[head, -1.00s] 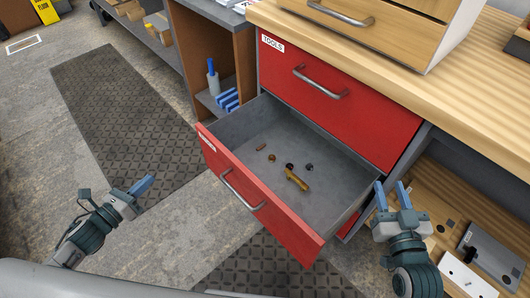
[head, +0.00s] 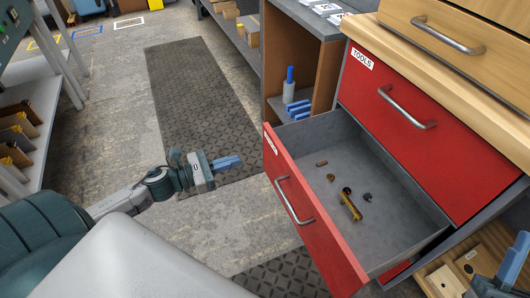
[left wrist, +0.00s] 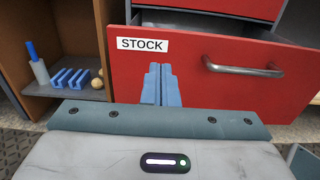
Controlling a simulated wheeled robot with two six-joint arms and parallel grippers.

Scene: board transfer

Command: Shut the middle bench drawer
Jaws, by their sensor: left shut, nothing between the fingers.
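The middle bench drawer (head: 310,222), red with a grey inside, stands pulled well out below the shut TOOLS drawer (head: 425,125). In the left wrist view its front (left wrist: 215,95) carries a STOCK label and a bar handle (left wrist: 243,68). A brass piece (head: 350,206) and several small parts lie in it. My left gripper (head: 229,163) is shut and empty, apart from the drawer front and to its left in the head view. In the left wrist view its fingers (left wrist: 161,84) point at the front below the label. My right gripper (head: 516,262) is partly cut off at the right edge.
An open cubby left of the drawers holds a blue-topped bottle (head: 289,85) and blue racks (head: 299,109). A dark floor mat (head: 200,100) lies on the open floor to the left. Shelving with bins (head: 20,130) stands at the far left.

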